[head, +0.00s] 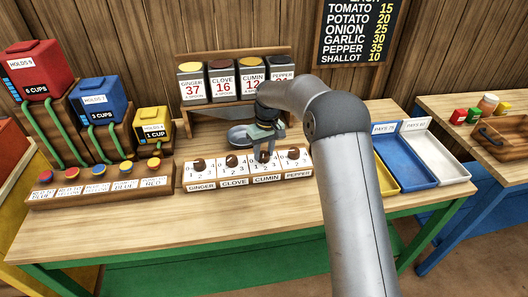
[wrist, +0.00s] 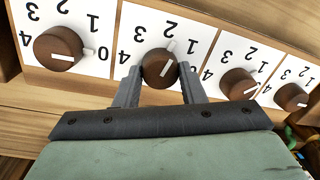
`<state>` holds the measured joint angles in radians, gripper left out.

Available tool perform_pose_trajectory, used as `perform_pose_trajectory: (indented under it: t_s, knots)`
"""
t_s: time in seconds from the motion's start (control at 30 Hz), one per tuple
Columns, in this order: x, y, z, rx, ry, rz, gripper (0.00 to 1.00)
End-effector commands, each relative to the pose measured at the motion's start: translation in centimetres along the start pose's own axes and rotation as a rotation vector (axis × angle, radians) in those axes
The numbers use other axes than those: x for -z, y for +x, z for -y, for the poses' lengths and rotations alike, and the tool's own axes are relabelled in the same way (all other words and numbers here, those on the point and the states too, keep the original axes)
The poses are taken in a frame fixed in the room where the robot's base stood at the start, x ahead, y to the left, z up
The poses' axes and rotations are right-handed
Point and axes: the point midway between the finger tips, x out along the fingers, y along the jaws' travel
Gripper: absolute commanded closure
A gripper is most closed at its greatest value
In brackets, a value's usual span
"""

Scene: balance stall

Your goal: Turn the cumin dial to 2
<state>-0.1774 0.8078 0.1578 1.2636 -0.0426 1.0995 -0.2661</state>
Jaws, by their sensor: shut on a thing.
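The cumin dial is a round brown knob with a white pointer line on a white plate numbered in an arc. In the wrist view the cumin dial (wrist: 157,62) sits between the two fingers of my gripper (wrist: 160,82), which is shut on it. Its pointer slants up and right, between the 1 and the 2, seemingly nearer the 2. In the head view my gripper (head: 264,150) reaches down onto the cumin plate (head: 266,180), third from the left. The fingers hide most of the knob there.
The clove dial (head: 232,160) and pepper dial (head: 293,154) stand close on either side; the ginger dial (head: 199,164) is at the far left. Trays (head: 432,155) lie to the right.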

Motion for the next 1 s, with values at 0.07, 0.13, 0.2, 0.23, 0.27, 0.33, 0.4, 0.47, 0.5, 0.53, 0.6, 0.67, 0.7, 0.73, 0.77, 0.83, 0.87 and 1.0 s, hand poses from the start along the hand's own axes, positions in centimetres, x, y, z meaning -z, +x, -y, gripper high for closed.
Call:
perform_pose_trajectory:
  t_s: [0.07,0.13,0.2,0.23,0.27,0.33,0.4,0.47,0.5,0.53,0.6,0.67,0.7,0.73,0.77,0.83,0.87,1.0]
  knots:
    - [0.08,-0.09,0.0,0.0,-0.052,0.002,0.86]
    - [0.09,-0.09,0.02,0.0,-0.094,0.005,0.86]
    - [0.1,-0.09,0.04,0.0,-0.131,0.008,0.86]
    - [0.1,-0.09,0.04,0.0,-0.145,0.009,0.86]
    - [0.1,-0.09,0.03,0.0,-0.157,0.01,0.86]
    - [0.1,-0.09,0.02,0.0,-0.182,0.012,0.86]
    - [0.1,-0.09,0.01,0.0,-0.201,0.013,0.86]
    - [0.11,-0.1,0.01,0.0,-0.214,0.014,0.86]
    - [0.11,-0.1,0.02,0.0,-0.22,0.015,0.86]
    - [0.11,-0.11,0.02,-0.001,-0.224,0.015,0.86]
    - [0.11,-0.11,0.02,-0.001,-0.23,0.016,0.86]
    - [0.11,-0.11,0.03,-0.001,-0.233,0.016,0.86]
    - [0.11,-0.11,0.03,-0.001,-0.234,0.016,0.86]
    - [0.12,-0.11,0.03,-0.001,-0.234,0.016,0.86]
    - [0.12,-0.12,0.03,-0.001,-0.234,0.016,0.86]
    - [0.12,-0.12,0.03,-0.001,-0.234,0.016,0.86]
    - [0.12,-0.12,0.03,-0.001,-0.234,0.016,0.86]
    - [0.12,-0.12,0.03,-0.001,-0.233,0.016,0.61]
